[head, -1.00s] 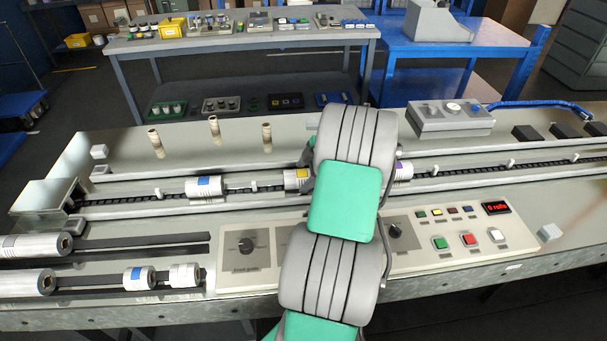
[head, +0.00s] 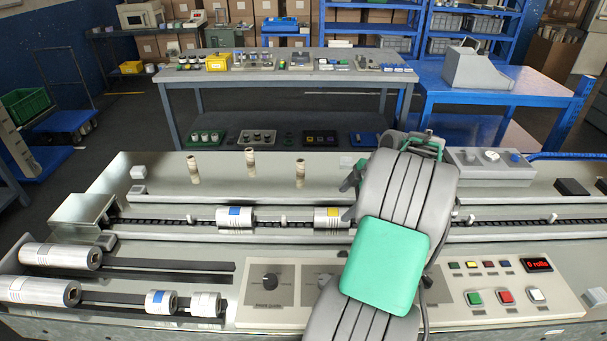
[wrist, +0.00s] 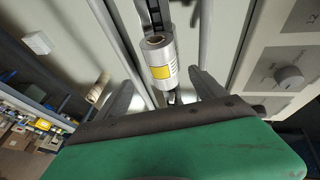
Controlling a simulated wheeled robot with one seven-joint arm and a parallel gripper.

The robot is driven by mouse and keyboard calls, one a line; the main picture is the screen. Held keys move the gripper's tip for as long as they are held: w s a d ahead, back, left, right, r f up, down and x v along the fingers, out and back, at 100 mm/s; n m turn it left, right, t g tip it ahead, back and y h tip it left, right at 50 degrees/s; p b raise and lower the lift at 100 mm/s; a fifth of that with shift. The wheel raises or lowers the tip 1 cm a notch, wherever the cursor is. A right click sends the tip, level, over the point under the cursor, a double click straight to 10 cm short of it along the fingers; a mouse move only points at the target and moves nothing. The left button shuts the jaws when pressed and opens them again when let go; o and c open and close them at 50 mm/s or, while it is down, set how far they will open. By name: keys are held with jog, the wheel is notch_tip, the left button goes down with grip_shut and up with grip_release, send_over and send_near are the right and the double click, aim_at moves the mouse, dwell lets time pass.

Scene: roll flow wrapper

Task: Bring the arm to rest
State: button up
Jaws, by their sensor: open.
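My arm rises from the bottom of the head view across the wrapping machine (head: 150,240). My gripper (head: 348,187) is mostly hidden behind my arm there, with a dark finger showing at its left side. In the wrist view my gripper (wrist: 165,92) is open, its two fingers apart with nothing held between them. A white roll with a yellow label (wrist: 160,62) lies on the chain conveyor beyond the fingertips. The same yellow-labelled roll (head: 330,217) shows in the head view, just left of my gripper.
A blue-labelled roll (head: 235,217) lies on the chain conveyor. Film rolls (head: 60,257) and smaller rolls (head: 161,302) sit at front left. The control panel (head: 500,285) reads "0 rolls". Upright posts (head: 250,162) stand behind the conveyor. A grey bench (head: 290,75) stands farther back.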

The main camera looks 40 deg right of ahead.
jog(key=w+a+r+m+g, duration=0.1)
jog(key=w+a+r+m, duration=0.15)
jog(key=a, duration=0.95)
jog(key=w+a+r+m+g, duration=0.1)
jog(key=w+a+r+m, duration=0.15)
jog(key=a, duration=0.95)
jog(key=s+a+m, duration=0.2)
jog(key=s+a, duration=0.3)
jog(key=a, duration=0.3)
jog(key=s+a+m+h, duration=0.1)
jog(key=s+a+m, duration=0.2)
jog(key=s+a, duration=0.3)
jog(key=shift+s+a+f+m+h, duration=0.3)
jog(key=shift+a+f, duration=0.1)
jog(key=shift+a, duration=0.5)
